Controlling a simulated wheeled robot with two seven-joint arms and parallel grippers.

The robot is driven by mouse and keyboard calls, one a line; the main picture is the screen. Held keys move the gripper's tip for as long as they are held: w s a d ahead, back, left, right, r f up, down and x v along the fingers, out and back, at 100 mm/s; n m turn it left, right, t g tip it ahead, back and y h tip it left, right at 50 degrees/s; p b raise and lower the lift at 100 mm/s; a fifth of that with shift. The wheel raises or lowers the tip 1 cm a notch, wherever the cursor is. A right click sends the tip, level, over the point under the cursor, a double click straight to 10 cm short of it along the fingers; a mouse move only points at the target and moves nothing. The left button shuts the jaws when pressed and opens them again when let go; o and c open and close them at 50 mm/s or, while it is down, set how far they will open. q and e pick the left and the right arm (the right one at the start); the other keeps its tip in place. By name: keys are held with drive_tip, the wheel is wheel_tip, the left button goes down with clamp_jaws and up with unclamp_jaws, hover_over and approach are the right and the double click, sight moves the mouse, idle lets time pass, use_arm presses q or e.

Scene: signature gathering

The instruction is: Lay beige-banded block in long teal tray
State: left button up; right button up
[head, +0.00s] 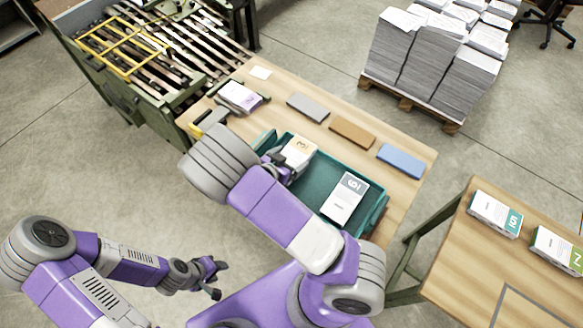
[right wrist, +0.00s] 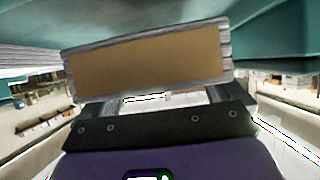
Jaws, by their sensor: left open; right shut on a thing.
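The beige-banded block (head: 299,150) is at the left end of the long teal tray (head: 313,187). My right gripper (head: 286,163) is shut on it, largely hidden behind my arm. In the right wrist view the block's tan face and pale page edges (right wrist: 148,62) fill the space in front of the jaws (right wrist: 165,98), with teal walls close around. I cannot tell whether the block touches the tray floor. A grey-banded block (head: 345,198) marked 9 lies in the tray's right part. My left gripper (head: 213,279) is open and empty, low and off the table.
Grey (head: 307,107), brown (head: 352,132) and blue (head: 401,160) flat pieces lie along the table's far side. A purple-marked block (head: 240,97) sits in a dark holder at the left. A second table (head: 470,265) with teal- and green-banded blocks stands right. Paper stacks (head: 430,65) are behind.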

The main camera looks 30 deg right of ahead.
wheel_tip(320, 180, down, 4)
drive_tip(key=shift+r+b, duration=0.1)
drive_tip(key=shift+b, duration=0.6)
drive_tip(key=shift+r, duration=0.1)
drive_tip(key=o, duration=0.8)
drive_tip(key=shift+o, duration=0.2)
